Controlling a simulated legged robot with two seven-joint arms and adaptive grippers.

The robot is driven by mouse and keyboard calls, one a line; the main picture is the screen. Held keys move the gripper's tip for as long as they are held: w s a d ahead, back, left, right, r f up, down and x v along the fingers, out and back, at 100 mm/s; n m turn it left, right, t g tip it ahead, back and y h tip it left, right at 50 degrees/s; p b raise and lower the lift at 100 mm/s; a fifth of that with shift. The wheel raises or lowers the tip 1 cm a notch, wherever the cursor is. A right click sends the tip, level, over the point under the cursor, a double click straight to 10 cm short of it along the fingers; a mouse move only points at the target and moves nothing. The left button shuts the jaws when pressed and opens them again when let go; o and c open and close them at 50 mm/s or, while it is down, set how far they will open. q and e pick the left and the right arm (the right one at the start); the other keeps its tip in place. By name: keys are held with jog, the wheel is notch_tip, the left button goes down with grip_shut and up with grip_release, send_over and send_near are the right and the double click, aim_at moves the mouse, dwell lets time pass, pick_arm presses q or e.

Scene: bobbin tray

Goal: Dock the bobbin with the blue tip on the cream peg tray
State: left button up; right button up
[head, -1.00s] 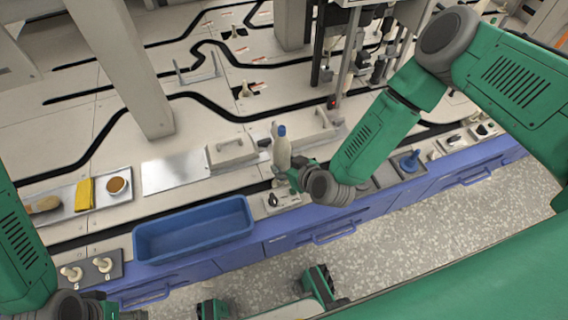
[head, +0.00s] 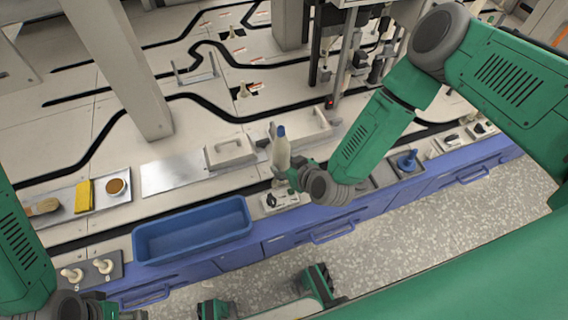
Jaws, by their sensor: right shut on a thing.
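The bobbin with the blue tip (head: 281,154) has a pale body and stands upright in my right gripper (head: 283,178), which is shut on its lower part. My right gripper is well to the right of this tray. My left arm comes in at the lower left; its gripper (head: 122,313) is mostly cut off by the bottom edge.
A blue bin (head: 192,231) stands between the cream peg tray and the bobbin. Behind are a tray with a brush and yellow sponge (head: 85,194), and a metal plate (head: 180,174). A grey tray with a blue peg (head: 407,161) sits to the right. A switch plate (head: 291,200) is below the bobbin.

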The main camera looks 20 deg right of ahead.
jog(key=shift+f+b, duration=0.35)
jog(key=shift+f, duration=0.15)
jog(key=o, duration=1)
jog(key=shift+o, duration=0.2)
jog(key=p+v, duration=0.2)
jog(key=shift+s+r+p, duration=0.25)
jog(key=shift+r+p, duration=0.05)
jog(key=p+v, duration=0.6)
jog(key=v, duration=0.2)
jog(key=shift+s, duration=0.15)
jog(key=shift+p, duration=0.3)
